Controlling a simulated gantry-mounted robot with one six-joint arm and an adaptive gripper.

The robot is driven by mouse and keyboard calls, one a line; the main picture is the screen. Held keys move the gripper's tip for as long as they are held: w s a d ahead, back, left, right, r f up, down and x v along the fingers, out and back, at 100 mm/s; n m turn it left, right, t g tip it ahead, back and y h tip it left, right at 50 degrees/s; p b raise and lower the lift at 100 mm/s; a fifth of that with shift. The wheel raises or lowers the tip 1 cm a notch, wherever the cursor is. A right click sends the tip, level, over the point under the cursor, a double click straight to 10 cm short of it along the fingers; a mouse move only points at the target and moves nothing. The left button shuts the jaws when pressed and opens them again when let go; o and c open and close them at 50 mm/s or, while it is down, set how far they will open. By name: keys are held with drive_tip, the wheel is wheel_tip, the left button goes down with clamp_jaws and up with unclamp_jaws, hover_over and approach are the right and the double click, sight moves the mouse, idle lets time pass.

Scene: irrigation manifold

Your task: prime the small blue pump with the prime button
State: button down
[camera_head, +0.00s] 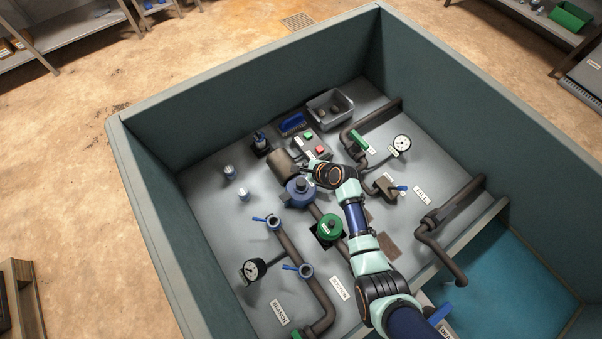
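A blue pump (299,191) with a round top sits on the grey panel, joined to a brown cylindrical motor (283,165). A smaller black and blue unit (261,143) stands behind it to the left; I cannot tell which of the two is the small pump. A control box with a green button (308,135) and a red button (320,149) lies behind my wrist. No label reading prime is legible. My gripper (313,166) is at the arm's end, between the motor and the control box. Its fingers are mostly hidden and small, so its opening cannot be told.
A green-topped valve (329,227), pipes with blue handles (273,221), and gauges (402,142) (254,269) stand around. A grey bin (330,107) and a blue brush-like item (292,123) lie at the back. High walls (250,88) enclose the panel.

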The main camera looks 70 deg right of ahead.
drive_tip(key=b, duration=0.7)
hover_over(301, 182)
drive_tip(key=f, duration=0.6)
drive_tip(key=shift+s+f, duration=0.25)
drive_tip(key=shift+f, duration=0.1)
drive_tip(key=shift+f+b, duration=0.5)
drive_tip(key=shift+f, duration=0.4)
drive_tip(key=shift+f, duration=0.4)
drive_tip(key=shift+f+b, duration=1)
drive_tip(key=shift+f, duration=0.35)
idle(0.5)
drive_tip(key=shift+r, duration=0.15)
drive_tip(key=shift+r+p, duration=1.6)
drive_tip(key=shift+p, duration=0.4)
drive_tip(key=shift+r, duration=0.1)
